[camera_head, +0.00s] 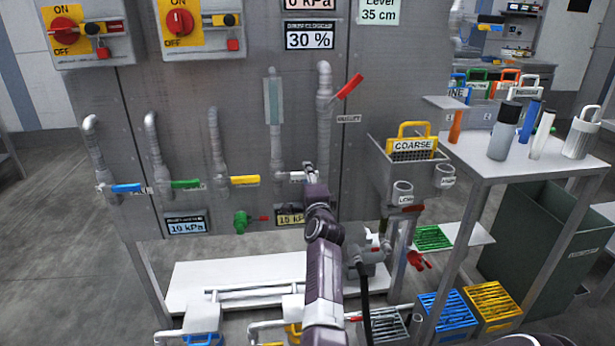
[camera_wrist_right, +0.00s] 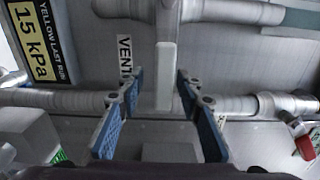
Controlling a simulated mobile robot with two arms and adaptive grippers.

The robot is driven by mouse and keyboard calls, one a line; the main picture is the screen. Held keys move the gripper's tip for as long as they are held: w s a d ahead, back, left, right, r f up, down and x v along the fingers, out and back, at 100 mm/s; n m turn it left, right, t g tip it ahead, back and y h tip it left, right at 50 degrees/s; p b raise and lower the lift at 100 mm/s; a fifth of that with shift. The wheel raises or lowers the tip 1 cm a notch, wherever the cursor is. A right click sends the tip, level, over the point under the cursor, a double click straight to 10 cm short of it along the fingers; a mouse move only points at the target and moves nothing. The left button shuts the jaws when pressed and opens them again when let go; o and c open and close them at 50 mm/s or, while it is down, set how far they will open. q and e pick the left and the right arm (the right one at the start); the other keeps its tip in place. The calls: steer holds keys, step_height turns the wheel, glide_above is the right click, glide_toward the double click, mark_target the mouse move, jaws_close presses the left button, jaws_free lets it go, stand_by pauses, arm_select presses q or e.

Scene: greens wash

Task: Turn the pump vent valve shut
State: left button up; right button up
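The vent valve's white lever (camera_head: 297,177) sits low on the pipe in the middle of the grey panel in the head view, partly hidden by my right gripper (camera_head: 309,172). In the right wrist view the white lever (camera_wrist_right: 165,75) points down the picture, between the two blue-padded fingers of my right gripper (camera_wrist_right: 160,80). The fingers are apart, with a gap visible on both sides of the lever. A VENT label (camera_wrist_right: 124,55) is just left of the lever. My left gripper is not in view.
Blue (camera_head: 127,188), green (camera_head: 187,184) and yellow (camera_head: 245,180) levers line the pipes to the left. A red lever (camera_head: 350,86) is tilted up to the right. A COARSE basin (camera_head: 392,172) and a side table (camera_head: 520,158) with bottles stand right.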

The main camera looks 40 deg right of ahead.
steer(key=shift+r, duration=0.1)
steer(key=shift+r, duration=0.15)
step_height(320, 180, up, 10)
steer(key=shift+f, duration=0.15)
stand_by(0.4)
steer(key=shift+s, duration=0.1)
